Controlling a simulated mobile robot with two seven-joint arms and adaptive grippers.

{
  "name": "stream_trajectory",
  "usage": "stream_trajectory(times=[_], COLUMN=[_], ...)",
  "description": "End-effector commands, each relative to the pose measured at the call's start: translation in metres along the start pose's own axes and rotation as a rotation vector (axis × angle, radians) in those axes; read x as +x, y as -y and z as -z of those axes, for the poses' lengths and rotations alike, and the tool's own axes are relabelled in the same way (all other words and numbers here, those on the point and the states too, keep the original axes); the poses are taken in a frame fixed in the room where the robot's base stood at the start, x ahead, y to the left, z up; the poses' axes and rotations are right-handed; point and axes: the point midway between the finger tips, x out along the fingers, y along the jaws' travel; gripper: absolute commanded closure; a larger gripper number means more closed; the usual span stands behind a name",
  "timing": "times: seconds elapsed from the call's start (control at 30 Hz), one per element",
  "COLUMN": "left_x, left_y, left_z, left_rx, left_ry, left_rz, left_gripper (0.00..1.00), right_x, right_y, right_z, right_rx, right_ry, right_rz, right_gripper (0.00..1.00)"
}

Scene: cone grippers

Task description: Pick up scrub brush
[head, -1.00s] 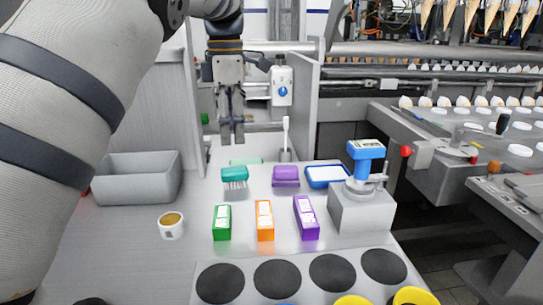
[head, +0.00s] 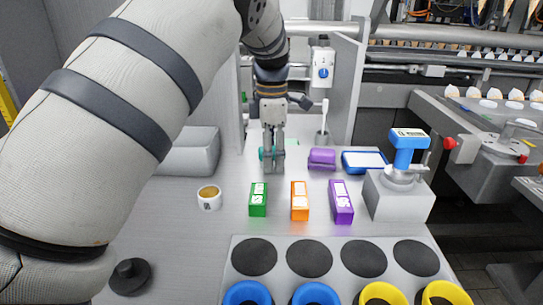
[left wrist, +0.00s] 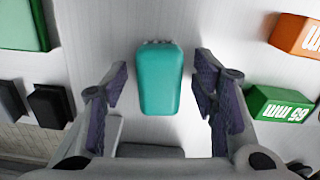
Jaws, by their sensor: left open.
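The scrub brush has a teal body. In the head view (head: 262,154) it is mostly hidden behind my left gripper (head: 273,168), which points down over it. In the left wrist view the teal body (left wrist: 160,80) shows in full from above, with a few pale bristles at its top end. My left gripper's fingers (left wrist: 160,90) are open, one on each side of the brush, with a visible gap on both sides. Nothing is held. My right gripper is not in view.
Green (head: 258,199), orange (head: 300,201) and purple (head: 342,202) boxes stand in front. A purple block (head: 322,158) and a blue-rimmed tray (head: 364,161) are to the right. A cup (head: 209,198) and a grey bin (head: 190,152) are to the left.

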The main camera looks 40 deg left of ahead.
Motion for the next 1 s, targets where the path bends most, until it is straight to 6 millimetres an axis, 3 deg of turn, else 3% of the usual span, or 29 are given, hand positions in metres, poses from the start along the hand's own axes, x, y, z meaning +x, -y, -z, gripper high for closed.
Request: stream_trajectory(times=[0.03,0.27,0.67,0.8,1.0], left_x=[0.0,0.0,-0.01,-0.039,-0.096], left_y=[0.0,0.0,-0.001,0.003,0.044], left_z=[0.0,0.0,-0.001,0.0,0.016], left_rx=[0.0,0.0,0.0,0.002,0.001], left_ry=[0.0,0.0,0.001,0.003,0.01], left_rz=[0.0,0.0,-0.003,-0.003,-0.013], left_gripper=[0.49,0.99,1.0,1.0,1.0], right_x=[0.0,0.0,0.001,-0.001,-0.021], right_y=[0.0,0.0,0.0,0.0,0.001], right_z=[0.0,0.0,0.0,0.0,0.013], right_rx=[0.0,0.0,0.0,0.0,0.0], right_ry=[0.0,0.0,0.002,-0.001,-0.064], right_rz=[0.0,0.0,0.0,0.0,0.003], right_gripper=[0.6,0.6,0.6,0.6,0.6])
